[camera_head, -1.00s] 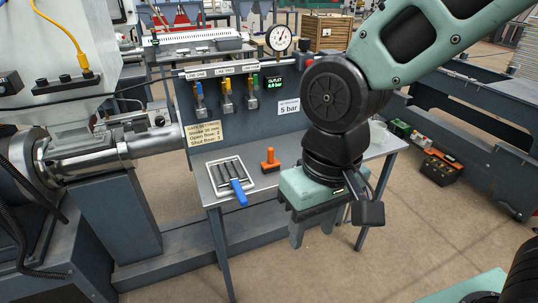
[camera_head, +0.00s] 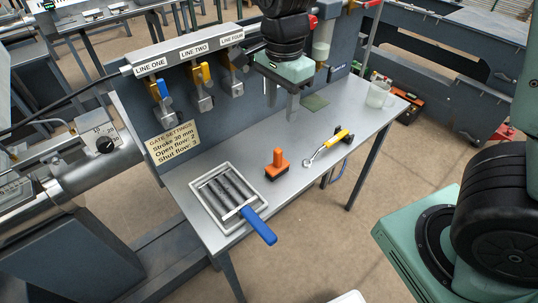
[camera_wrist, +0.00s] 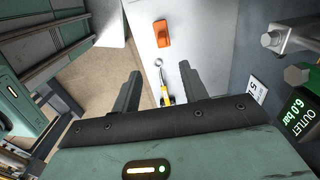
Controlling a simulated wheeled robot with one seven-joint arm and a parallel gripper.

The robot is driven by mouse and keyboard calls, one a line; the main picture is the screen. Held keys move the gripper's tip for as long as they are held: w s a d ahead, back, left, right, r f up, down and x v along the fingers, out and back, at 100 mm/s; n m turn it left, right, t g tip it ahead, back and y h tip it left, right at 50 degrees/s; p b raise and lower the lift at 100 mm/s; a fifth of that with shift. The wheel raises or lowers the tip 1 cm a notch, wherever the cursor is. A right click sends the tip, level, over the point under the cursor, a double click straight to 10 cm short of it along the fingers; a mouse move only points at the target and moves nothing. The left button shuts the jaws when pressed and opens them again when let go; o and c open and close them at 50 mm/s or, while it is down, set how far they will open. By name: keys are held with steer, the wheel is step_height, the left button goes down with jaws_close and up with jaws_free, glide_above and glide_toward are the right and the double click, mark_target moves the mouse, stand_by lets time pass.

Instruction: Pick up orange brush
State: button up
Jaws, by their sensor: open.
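The orange brush (camera_head: 277,165) stands on the grey table (camera_head: 325,187), its handle pointing up. In the wrist view the orange brush (camera_wrist: 162,34) lies beyond my fingertips, near the top edge. My gripper (camera_head: 292,110) is open and empty, pointing down above the back of the table, behind the brush and to its right. Its two fingers (camera_wrist: 160,78) are spread apart in the wrist view, with a yellow-handled tool seen between them.
A tray with dark bars and a blue-handled tool (camera_head: 258,224) lies left of the brush. A yellow-handled tool (camera_head: 336,140) lies to its right. A valve panel (camera_head: 190,75) rises behind the table.

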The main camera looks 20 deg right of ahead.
mark_target(278, 149)
step_height(278, 149, down, 12)
steer(key=shift+r, duration=0.2)
steer(key=shift+w+f, duration=0.15)
steer(key=shift+f, duration=1.3)
steer(key=shift+w+f, duration=0.1)
steer(key=shift+f, duration=1.3)
steer(key=shift+c, duration=0.3)
jaws_close()
